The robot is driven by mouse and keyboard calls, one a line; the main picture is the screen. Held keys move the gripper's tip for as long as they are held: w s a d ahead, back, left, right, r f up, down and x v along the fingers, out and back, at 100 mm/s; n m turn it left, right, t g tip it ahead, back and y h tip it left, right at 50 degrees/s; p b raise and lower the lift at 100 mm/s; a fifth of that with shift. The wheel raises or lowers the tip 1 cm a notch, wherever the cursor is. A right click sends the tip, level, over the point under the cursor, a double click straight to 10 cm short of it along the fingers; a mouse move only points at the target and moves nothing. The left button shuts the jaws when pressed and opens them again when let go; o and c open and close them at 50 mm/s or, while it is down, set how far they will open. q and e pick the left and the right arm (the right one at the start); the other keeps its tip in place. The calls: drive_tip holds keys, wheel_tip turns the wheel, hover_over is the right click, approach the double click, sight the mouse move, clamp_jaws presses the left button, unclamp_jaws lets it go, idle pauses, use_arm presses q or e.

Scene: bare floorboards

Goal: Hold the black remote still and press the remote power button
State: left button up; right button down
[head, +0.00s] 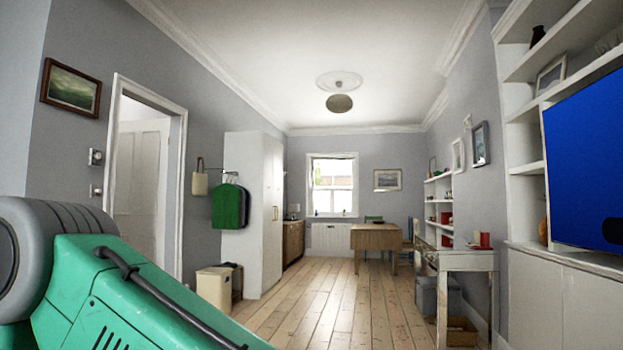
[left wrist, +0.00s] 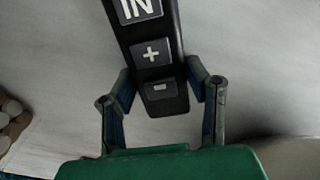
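The black remote (left wrist: 166,72) shows in the left wrist view, running from the top edge down to the middle. Buttons marked "IN", "+" and "-" show on its face, and its upper part is cut off by the frame. No power button shows. My left gripper (left wrist: 160,85) has one finger on each side of the remote's lower end and appears shut on it. The head view shows neither gripper. A green and grey part of my own arm fills its lower left.
A television (head: 590,165) with a blue screen stands on a white cabinet (head: 560,300) at right; a small dark shape overlaps its lower right. A white side table (head: 465,262) and a wooden table (head: 375,238) stand farther back. The floorboards (head: 320,305) between are clear.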

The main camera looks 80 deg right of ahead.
use_arm(q)
drive_tip(key=o, duration=0.4)
wheel_tip(320, 180, up, 12)
idle(0.4)
